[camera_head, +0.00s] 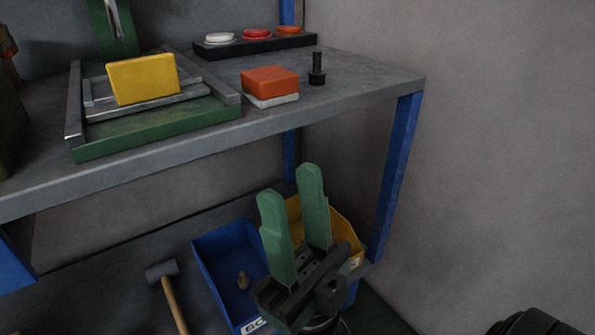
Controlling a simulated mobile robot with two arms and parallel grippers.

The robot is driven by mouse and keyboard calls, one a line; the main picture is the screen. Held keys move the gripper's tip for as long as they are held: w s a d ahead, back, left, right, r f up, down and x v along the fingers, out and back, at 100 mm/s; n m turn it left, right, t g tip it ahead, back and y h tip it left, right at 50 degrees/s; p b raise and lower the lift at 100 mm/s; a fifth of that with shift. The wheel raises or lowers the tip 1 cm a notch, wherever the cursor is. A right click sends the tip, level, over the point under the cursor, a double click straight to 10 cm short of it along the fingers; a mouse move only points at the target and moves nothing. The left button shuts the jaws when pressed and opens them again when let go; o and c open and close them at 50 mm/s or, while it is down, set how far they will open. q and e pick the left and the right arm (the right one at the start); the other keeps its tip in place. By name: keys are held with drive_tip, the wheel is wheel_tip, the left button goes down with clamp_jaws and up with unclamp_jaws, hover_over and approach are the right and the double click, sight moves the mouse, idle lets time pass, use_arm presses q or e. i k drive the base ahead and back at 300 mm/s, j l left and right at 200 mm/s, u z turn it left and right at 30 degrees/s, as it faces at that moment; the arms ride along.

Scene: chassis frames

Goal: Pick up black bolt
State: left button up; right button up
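The black bolt (317,69) stands upright, its wide end down, on the grey workbench (340,91) near the right end. My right gripper (291,182) has two green fingers, held apart with nothing between them. It points upward in front of the bench, lower in the picture than the bolt and well clear of it. My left gripper does not show.
An orange block on a white one (270,83) sits just left of the bolt. A black button strip (255,45) lies behind. A green fixture (160,132) holds a yellow block (143,79). Below are a blue bin (211,262), a yellow bin (345,229) and a mallet (163,270).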

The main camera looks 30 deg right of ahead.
sight(316, 76)
drive_tip(key=z, duration=1.05)
